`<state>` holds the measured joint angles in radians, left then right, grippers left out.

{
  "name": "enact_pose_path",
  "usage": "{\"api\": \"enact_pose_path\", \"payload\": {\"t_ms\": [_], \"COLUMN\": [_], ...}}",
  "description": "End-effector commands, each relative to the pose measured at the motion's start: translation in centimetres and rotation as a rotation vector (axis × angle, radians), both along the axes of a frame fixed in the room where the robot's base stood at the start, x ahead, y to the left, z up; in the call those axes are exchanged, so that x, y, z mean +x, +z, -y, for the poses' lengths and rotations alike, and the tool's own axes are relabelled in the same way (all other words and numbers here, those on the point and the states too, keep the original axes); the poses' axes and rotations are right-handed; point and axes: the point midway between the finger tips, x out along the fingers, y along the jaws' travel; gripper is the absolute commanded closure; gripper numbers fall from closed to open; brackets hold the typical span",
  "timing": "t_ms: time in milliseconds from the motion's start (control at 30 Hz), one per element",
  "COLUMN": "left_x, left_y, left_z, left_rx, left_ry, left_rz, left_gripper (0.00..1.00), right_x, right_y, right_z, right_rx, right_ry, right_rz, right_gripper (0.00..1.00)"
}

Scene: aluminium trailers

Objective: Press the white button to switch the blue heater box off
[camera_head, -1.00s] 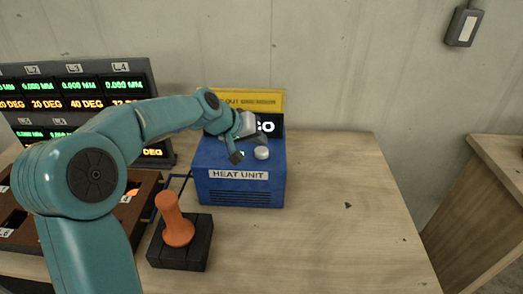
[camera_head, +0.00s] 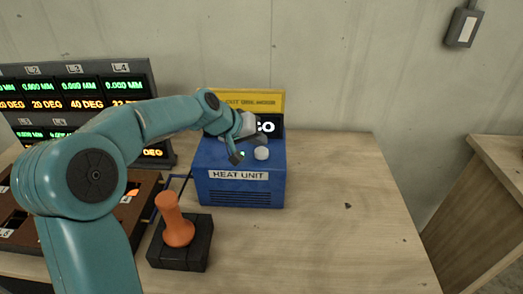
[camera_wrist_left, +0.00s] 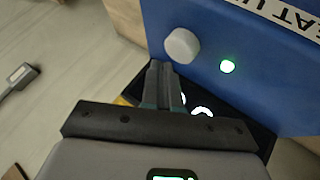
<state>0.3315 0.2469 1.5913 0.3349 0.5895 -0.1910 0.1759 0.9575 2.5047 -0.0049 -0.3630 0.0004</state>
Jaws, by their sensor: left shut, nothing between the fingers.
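The blue heater box (camera_head: 245,187), labelled HEAT UNIT, stands on the wooden table against the wall. The white button (camera_head: 261,153) sits on its top, right of my left gripper (camera_head: 236,157). In the left wrist view, the button (camera_wrist_left: 182,46) is a round white knob on the blue face (camera_wrist_left: 235,30). A green light (camera_wrist_left: 228,66) glows beside it. My left gripper (camera_wrist_left: 165,72) is shut and empty, its fingertips close to the button with a small gap seeming to show. My right gripper is not in view.
An orange-handled joystick (camera_head: 176,222) on a black base stands in front of the box at left. A display panel (camera_head: 85,90) with green and orange readouts stands behind my left arm. The table (camera_head: 345,215) is clear on the right.

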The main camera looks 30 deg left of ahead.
Motion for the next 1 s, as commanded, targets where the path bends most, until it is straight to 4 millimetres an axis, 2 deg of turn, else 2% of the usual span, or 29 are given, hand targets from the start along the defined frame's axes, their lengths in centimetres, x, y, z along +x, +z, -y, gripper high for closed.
{"api": "enact_pose_path", "payload": {"t_ms": [467, 733, 1000], "left_x": [0.0, 0.0, 0.0], "left_y": [-0.1, -0.9, -0.8], "left_z": [0.0, 0.0, 0.0], "left_rx": [0.000, 0.000, 0.000], "left_ry": [0.000, 0.001, 0.001], "left_rz": [0.000, 0.001, 0.001], "left_gripper": [1.00, 1.00, 1.00], "right_x": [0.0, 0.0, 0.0], "right_y": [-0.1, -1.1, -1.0], "right_z": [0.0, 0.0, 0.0], "right_rx": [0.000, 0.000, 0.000], "right_ry": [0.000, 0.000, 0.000], "right_rz": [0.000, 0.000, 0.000], "right_gripper": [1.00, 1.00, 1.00]}}
